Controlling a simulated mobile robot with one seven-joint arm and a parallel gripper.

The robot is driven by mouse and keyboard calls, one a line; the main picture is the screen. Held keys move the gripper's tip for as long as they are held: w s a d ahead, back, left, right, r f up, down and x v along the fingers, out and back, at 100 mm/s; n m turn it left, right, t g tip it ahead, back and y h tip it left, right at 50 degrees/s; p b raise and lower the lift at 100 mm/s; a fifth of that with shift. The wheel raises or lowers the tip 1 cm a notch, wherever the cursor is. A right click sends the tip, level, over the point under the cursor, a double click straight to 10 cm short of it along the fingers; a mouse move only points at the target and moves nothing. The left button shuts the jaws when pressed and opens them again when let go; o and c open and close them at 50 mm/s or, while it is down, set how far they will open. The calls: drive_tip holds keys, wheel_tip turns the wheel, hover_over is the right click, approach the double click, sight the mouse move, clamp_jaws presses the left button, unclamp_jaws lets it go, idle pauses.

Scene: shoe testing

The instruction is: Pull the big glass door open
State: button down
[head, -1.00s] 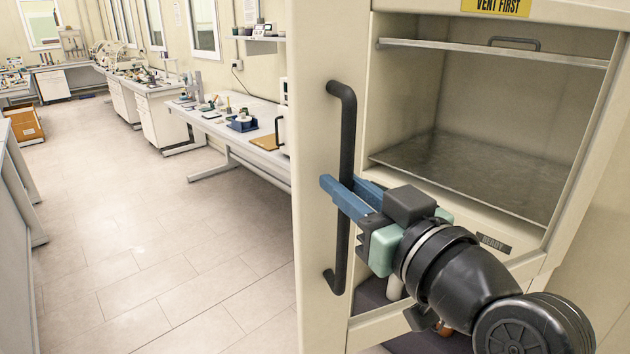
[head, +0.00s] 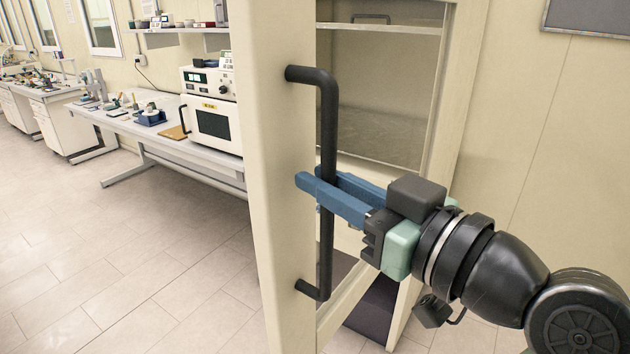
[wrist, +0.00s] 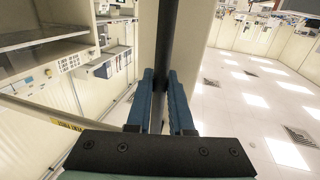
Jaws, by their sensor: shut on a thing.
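The big glass door (head: 268,170) stands ajar; its cream frame edge fills the middle of the head view, with a glass pane (head: 385,110) behind the arm. A long black vertical bar handle (head: 327,130) is fixed to the frame. My gripper (head: 318,190) is shut on this handle a little below its middle, with its blue fingers on either side of the bar. In the wrist view the handle (wrist: 164,50) runs between the two blue fingers. The inside of the cabinet is partly hidden by the door and my arm.
A white bench (head: 120,122) with small items and a white oven (head: 212,115) stands behind the door to the left. Open tiled floor (head: 110,250) lies at the left. A cream wall (head: 545,130) is at the right.

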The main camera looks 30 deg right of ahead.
idle(0.3)
drive_tip(key=c, duration=0.8)
unclamp_jaws()
drive_tip(key=s+d+b, duration=0.2)
drive_tip(key=s+b, duration=0.1)
drive_tip(key=s, duration=0.9)
drive_tip(key=shift+s, duration=0.4)
